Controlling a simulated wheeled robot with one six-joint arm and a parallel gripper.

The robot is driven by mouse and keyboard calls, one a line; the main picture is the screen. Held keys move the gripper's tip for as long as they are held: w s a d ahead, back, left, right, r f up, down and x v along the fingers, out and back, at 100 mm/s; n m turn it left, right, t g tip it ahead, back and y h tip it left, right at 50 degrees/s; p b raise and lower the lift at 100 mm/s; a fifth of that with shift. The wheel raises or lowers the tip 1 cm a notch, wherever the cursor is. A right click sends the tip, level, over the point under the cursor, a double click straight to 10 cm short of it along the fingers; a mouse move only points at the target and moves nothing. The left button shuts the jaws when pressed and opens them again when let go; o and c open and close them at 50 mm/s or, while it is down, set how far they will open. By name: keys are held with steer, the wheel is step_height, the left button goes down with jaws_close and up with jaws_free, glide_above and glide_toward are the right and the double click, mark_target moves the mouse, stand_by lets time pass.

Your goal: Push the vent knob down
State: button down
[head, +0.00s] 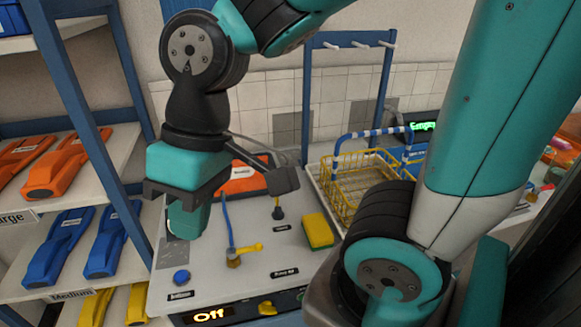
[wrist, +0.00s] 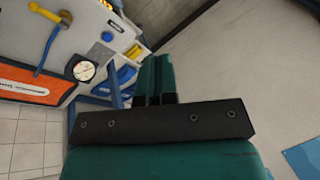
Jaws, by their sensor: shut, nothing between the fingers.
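The bench panel (head: 212,287) carries several controls, and their small labels are too blurred to read, so I cannot tell for sure which one is the vent knob. A round blue knob (head: 181,277) stands at the front left; it also shows in the wrist view (wrist: 106,36). A small dark knob (head: 278,212) stands farther back. My gripper (head: 187,232) is shut and empty, above the panel's left side behind the blue knob. Its fingers also show in the wrist view (wrist: 155,82).
A yellow-green sponge (head: 320,231) lies on the panel's right. A yellow wire basket (head: 355,185) stands beyond it. Shelves of orange (head: 54,172) and blue (head: 55,248) devices stand left. A gauge (wrist: 83,69) shows in the wrist view.

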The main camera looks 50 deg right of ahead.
steer(key=w+d+f+m+p, duration=0.1)
steer(key=w+d+m, duration=1.25)
steer(key=d, duration=0.45)
steer(key=d+f+m+p, duration=0.1)
steer(key=d+f+m, duration=0.25)
steer(key=d, duration=0.55)
steer(key=d+f+m, duration=0.2)
steer(key=d+m, duration=0.3)
steer(key=d, duration=0.4)
steer(key=shift+g, duration=0.3)
steer(key=p+x, duration=0.1)
steer(key=x, duration=0.3)
steer(key=p+x, duration=0.1)
steer(key=x, duration=0.3)
steer(key=w+p+x, duration=0.1)
steer(key=x, duration=0.4)
steer(key=shift+a+f, duration=0.1)
